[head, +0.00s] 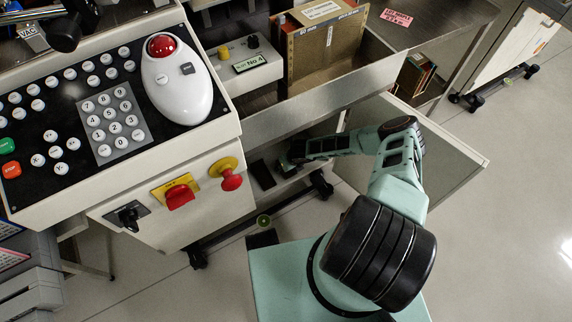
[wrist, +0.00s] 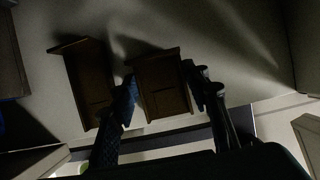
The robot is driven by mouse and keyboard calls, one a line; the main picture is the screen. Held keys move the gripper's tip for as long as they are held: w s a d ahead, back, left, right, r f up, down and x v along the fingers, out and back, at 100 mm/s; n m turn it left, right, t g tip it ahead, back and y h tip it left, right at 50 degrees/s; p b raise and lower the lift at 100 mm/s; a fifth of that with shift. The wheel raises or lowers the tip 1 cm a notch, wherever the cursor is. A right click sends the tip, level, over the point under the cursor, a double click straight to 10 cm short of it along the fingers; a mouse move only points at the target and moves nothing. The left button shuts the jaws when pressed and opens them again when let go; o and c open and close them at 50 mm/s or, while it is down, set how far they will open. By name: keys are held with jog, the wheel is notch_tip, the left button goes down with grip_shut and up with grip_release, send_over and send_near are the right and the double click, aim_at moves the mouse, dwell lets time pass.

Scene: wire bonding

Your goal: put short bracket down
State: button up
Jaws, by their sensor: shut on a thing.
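In the wrist view, my gripper (wrist: 162,82) has one finger on each side of a dark brown bracket (wrist: 162,88), taken as the short bracket, and is shut on it. A second, similar dark bracket (wrist: 88,82) stands to the left, just outside the left finger, with a small gap. Both are over a pale surface (wrist: 210,40); the dim light does not show whether the held bracket touches it. In the head view, my gripper (head: 290,160) reaches low inside the cabinet, and the held bracket cannot be made out there. A dark bracket shape (head: 262,174) lies left of it.
An open panel (head: 455,165) stands at the right. The control console (head: 120,110) is on the left, with a red knob (head: 231,181). The floor (head: 510,240) at right is clear.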

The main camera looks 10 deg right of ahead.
jog(key=shift+f+b, duration=0.35)
jog(key=shift+f, duration=0.15)
jog(key=o, duration=1.4)
jog(key=shift+r, duration=0.15)
jog(key=v, duration=1.1)
jog(key=shift+s+d+r, duration=0.1)
jog(key=shift+s+r, duration=0.05)
jog(key=shift+r, duration=0.25)
